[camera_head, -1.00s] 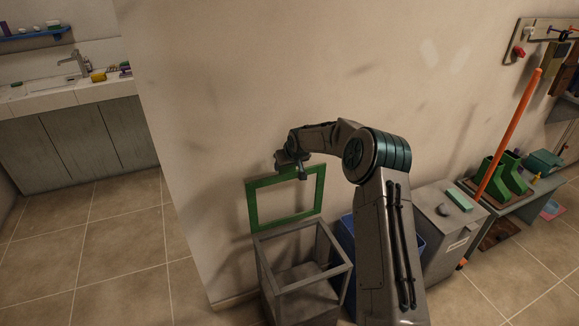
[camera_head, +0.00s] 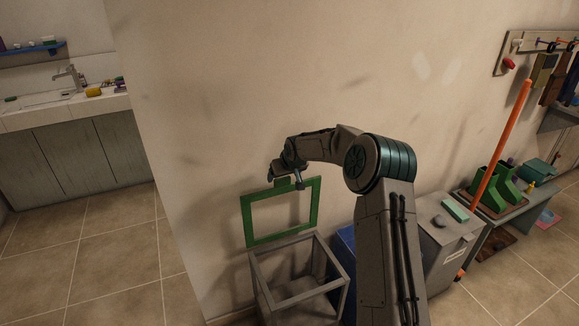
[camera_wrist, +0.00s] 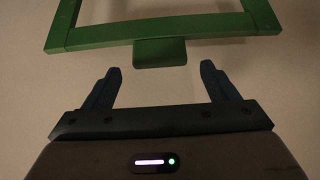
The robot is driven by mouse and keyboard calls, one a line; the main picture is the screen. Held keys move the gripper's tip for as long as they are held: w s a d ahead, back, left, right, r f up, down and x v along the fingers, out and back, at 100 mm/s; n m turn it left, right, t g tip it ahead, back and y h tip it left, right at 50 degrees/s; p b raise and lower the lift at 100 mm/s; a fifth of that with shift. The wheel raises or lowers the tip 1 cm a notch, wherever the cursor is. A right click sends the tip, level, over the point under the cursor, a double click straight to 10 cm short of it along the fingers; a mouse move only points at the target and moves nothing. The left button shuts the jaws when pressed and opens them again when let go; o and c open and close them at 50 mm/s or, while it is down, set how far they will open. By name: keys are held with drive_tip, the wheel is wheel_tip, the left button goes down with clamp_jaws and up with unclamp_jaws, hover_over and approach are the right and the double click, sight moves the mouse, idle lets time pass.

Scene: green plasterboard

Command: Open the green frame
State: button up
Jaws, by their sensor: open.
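The green frame (camera_head: 281,238) is a hollow rectangle standing upright at the back edge of an open grey box (camera_head: 300,296), close to the wall. Its lower bar meets the box's back rim. A small green tab (camera_wrist: 160,52) sticks out from one bar in the wrist view. My gripper (camera_wrist: 160,69) is open and empty. Its two dark fingers point at the tab, one to each side and just short of it. In the head view my gripper (camera_head: 286,178) is at the frame's top bar, and its fingers are hard to make out there.
A blue bin (camera_head: 344,246) stands right of the grey box, partly behind my arm. The wall is close behind. Open tiled floor (camera_head: 100,255) lies left.

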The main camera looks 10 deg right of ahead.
drive_tip(key=b+v, duration=0.1)
drive_tip(key=v, duration=1)
drive_tip(key=shift+b, duration=0.35)
drive_tip(key=shift+w+a, duration=0.1)
drive_tip(key=s+d+r+m+g+h, duration=0.1)
drive_tip(key=s+g, duration=0.1)
drive_tip(key=s, duration=2)
drive_tip(key=s+d+r+m+g+h, duration=0.1)
drive_tip(key=s+d+r+m, duration=0.1)
drive_tip(key=s, duration=2)
drive_tip(key=shift+s+d+g, duration=0.25)
drive_tip(key=shift+s+g, duration=0.1)
drive_tip(key=shift+g, duration=0.05)
